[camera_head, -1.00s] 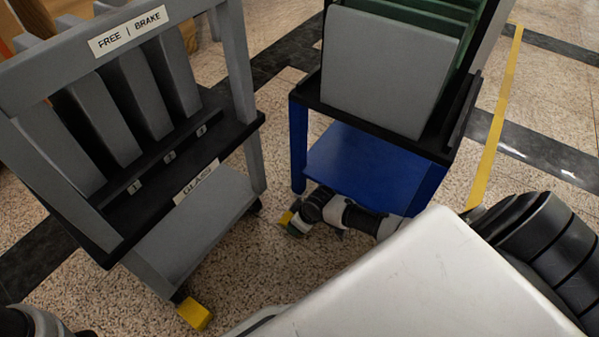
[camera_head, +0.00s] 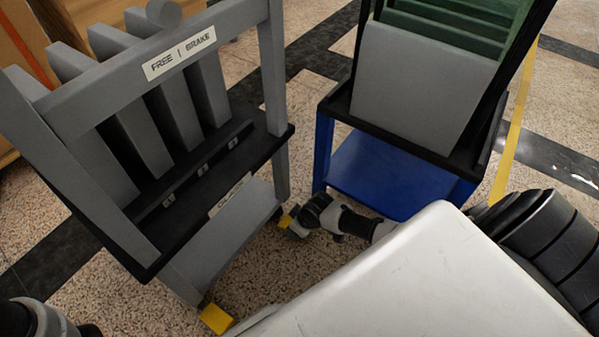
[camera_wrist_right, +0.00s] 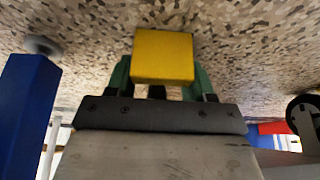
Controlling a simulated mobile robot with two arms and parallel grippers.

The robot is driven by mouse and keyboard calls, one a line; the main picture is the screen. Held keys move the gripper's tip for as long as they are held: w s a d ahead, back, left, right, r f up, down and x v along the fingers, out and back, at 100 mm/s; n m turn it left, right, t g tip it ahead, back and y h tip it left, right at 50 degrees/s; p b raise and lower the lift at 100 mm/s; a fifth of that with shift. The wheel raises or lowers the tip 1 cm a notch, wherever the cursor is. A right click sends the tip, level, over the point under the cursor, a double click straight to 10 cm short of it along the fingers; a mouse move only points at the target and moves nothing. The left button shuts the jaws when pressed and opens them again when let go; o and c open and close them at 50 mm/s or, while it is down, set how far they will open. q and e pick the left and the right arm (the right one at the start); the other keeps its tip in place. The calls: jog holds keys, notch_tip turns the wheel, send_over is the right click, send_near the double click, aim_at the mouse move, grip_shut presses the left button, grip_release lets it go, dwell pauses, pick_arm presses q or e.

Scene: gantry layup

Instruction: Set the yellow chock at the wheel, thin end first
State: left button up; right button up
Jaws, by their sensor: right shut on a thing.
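My right gripper (camera_head: 297,228) is shut on a yellow chock (camera_head: 287,220) low over the floor, beside the grey cart's far right wheel (camera_head: 277,213). In the right wrist view the chock (camera_wrist_right: 164,57) sits between green fingers, a blunt face towards the camera; its thin end is hidden. A dark wheel (camera_wrist_right: 304,113) shows at the right there, apart from the chock. A second yellow chock (camera_head: 217,319) lies on the floor at the grey cart's near corner. Only part of my left arm shows at the bottom left; its gripper is out of the picture.
The grey cart (camera_head: 226,223) carries upright grey slabs and a FREE | BRAKE label (camera_head: 180,53). A blue cart (camera_head: 385,178) with grey and green panels stands right of it, close to my right arm. Speckled floor (camera_head: 300,262) lies between them.

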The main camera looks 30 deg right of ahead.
jog(key=shift+w+a, duration=0.2)
jog(key=shift+a, duration=0.05)
jog(key=o, duration=1.1)
